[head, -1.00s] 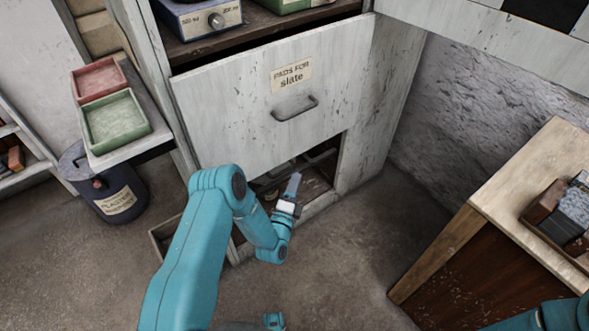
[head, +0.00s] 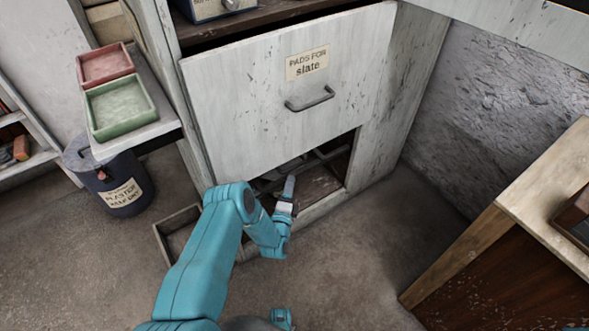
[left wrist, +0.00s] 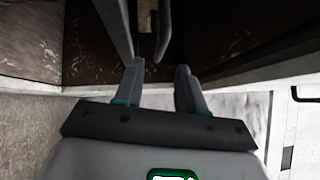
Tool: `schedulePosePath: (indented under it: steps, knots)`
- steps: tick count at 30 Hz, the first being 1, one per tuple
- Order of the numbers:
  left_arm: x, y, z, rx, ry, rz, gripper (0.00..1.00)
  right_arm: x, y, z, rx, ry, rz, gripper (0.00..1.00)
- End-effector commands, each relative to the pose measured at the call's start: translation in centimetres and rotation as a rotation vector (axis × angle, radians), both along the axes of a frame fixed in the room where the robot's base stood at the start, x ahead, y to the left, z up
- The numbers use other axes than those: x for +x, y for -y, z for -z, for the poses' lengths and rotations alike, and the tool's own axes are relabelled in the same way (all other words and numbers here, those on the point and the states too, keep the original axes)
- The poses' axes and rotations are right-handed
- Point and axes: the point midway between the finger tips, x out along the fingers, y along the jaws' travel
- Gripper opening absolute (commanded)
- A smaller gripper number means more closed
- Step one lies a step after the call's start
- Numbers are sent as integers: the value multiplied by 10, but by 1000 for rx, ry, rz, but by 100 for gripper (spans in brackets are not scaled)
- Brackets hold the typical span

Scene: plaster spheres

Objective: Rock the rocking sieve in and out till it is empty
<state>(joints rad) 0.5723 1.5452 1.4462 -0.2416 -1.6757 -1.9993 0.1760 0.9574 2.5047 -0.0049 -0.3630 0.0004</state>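My left gripper (head: 289,186) reaches into the dark low opening of the white cabinet, under the drawer front labelled "PADS FOR slate". In the left wrist view its two fingers (left wrist: 158,70) are apart, with nothing between them. A dark grey bar with a curved end (left wrist: 162,28) lies just ahead of the fingertips, apart from them. A long grey rail (left wrist: 116,28) runs beside it. Dark grey framework (head: 292,165) shows inside the opening in the head view; it may be the rocking sieve, but its mesh and contents cannot be made out.
A shallow wooden box (head: 163,240) sits on the floor at the cabinet's foot, partly behind my arm. A dark labelled bin (head: 88,180) stands left. A wooden bench (head: 480,250) is right. The floor between is clear.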

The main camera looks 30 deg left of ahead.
Motion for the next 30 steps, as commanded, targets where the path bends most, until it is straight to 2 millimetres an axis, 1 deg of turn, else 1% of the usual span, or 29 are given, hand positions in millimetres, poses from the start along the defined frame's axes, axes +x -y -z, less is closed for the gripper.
schedulePosePath:
  steps: [1, 3, 6, 10, 15, 23, 24, 26, 27, 30]
  knots:
    - [12, -5, 1, 3, 4, 1, 39, 0, 0, 8, 0, 0, 0, 43]
    - [28, -11, -2, 3, 5, 1, 39, 0, 0, 13, 0, 0, 0, 43]
    - [47, -19, -3, 2, 3, 2, 39, 0, 0, 20, 0, 0, 0, 43]
    - [65, -27, -7, 2, 3, 2, 39, 0, 0, 26, 0, 0, 0, 43]
    - [76, -31, -10, 0, -1, 3, 39, 0, 0, 29, 0, 1, 1, 43]
    - [78, -32, -11, 0, -1, 3, 39, 0, 0, 29, 0, 1, 1, 43]
    - [78, -32, -11, 0, -1, 3, 33, 0, 0, 29, 0, 1, 1, 43]
    - [78, -32, -11, 0, -1, 3, 13, 0, 0, 29, 0, 1, 1, 43]
    - [78, -32, -11, 0, -1, 3, 0, 0, 0, 29, 0, 1, 1, 43]
    - [78, -32, -11, 0, -1, 3, 0, 0, 0, 29, 0, 1, 1, 43]
